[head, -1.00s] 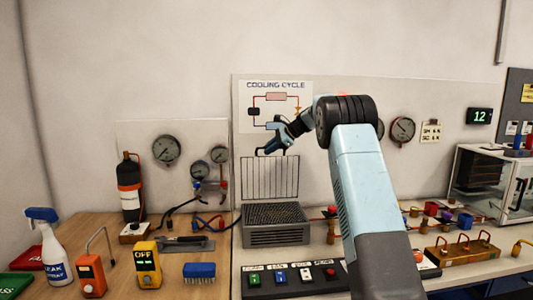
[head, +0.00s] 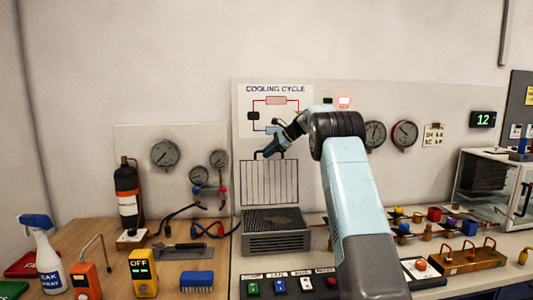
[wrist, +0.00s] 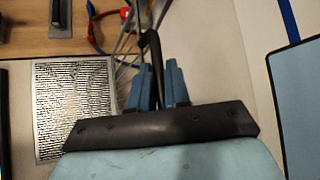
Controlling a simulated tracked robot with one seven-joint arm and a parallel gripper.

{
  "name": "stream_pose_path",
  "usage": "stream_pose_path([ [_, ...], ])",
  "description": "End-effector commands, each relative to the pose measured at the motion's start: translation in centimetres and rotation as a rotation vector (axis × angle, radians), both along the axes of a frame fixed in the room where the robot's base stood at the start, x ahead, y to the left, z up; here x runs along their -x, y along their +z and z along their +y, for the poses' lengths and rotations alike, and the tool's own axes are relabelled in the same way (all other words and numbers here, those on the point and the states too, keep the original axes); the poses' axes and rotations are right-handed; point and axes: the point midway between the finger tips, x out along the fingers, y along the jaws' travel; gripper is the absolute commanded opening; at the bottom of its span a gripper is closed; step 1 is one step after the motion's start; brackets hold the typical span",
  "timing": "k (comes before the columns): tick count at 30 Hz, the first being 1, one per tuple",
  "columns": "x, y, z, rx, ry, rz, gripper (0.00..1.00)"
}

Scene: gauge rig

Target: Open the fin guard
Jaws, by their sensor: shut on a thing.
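The fin guard (head: 269,185) is a wire grille standing upright behind the finned metal box (head: 276,240). My gripper (head: 268,153) is at the guard's top edge, shut on its dark handle. In the wrist view, the blue fingers (wrist: 158,88) close on both sides of the black handle (wrist: 153,55). A few of the guard's thin wires (wrist: 128,35) show beside it. The fins (wrist: 75,105) lie uncovered at the left of that view. My own wrist hides part of the lower wrist view.
A switch panel (head: 290,284) lies in front of the finned box. A poster (head: 272,103) and gauges are on the wall behind. A trowel (head: 184,248) and a blue brush (head: 197,281) lie to the left. Pipework with valves (head: 440,222) stands to the right.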

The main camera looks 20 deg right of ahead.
Motion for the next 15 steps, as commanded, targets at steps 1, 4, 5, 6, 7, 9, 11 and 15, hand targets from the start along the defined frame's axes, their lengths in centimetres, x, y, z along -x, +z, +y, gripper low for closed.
stream_pose_path([
  [1,0.03,-0.72,0.59,-0.007,0.010,0.013,0.00],
  [4,0.05,-0.73,0.46,-0.007,0.008,0.013,0.25],
  [5,0.05,-0.74,0.42,-0.007,0.008,0.013,0.28],
  [6,0.06,-0.74,0.39,-0.007,0.008,0.014,0.32],
  [7,0.06,-0.73,0.37,-0.007,0.008,0.014,0.35],
  [9,0.07,-0.75,0.33,-0.007,0.008,0.014,0.36],
  [11,0.08,-0.76,0.32,-0.006,0.007,0.014,0.36],
  [15,0.10,-0.76,0.24,-0.006,0.008,0.015,0.36],
])
